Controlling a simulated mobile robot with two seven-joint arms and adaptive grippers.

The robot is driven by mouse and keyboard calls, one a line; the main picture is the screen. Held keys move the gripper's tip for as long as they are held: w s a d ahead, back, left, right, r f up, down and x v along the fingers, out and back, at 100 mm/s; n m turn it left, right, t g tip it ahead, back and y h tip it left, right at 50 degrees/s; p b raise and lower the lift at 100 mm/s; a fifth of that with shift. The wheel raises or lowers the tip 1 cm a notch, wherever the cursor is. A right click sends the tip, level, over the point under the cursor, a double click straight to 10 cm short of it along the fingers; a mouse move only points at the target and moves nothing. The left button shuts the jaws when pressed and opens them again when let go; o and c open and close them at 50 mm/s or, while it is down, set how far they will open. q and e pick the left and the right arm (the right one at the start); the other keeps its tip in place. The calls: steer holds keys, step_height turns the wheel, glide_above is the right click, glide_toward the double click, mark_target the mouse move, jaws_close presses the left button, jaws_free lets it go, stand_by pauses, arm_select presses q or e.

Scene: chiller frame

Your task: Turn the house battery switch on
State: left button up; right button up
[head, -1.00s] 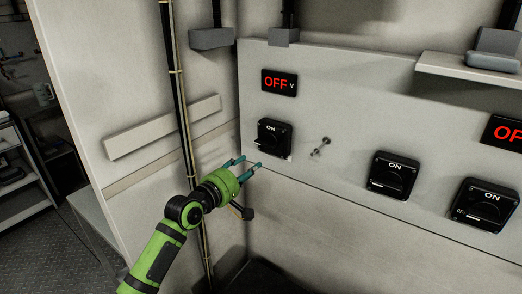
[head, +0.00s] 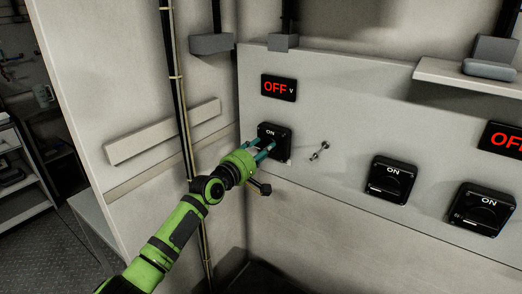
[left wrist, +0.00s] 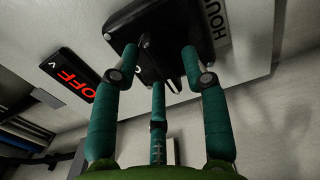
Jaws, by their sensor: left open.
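The house battery switch is the black rotary switch (head: 277,132) at the left of the panel, marked ON at its top. In the left wrist view its black housing (left wrist: 172,14) fills the top, beside a plate (left wrist: 222,25) whose visible letters read HOU. My left gripper (head: 264,149) is open at the front of this switch, its teal fingers spread about the knob. In the left wrist view the fingers (left wrist: 157,66) reach up to the switch; whether they touch it I cannot tell. The gripper partly hides the knob. My right gripper is not in view.
A red OFF display (head: 279,88) sits above the switch. A small metal toggle (head: 319,151) is to its right. Two more black rotary switches (head: 392,179) (head: 482,209) stand farther right. A vertical cable conduit (head: 179,100) runs to the left of the panel.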

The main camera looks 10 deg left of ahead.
arm_select(q)
jaws_close()
steer(key=shift+s+d+f+m+b, duration=0.15)
steer(key=shift+m+b, duration=1.4)
steer(key=shift+m, duration=2.95)
steer(key=shift+w+d+f+m+b, duration=0.1)
steer(key=shift+m+b, duration=1.45)
steer(key=shift+m, duration=2.95)
jaws_free()
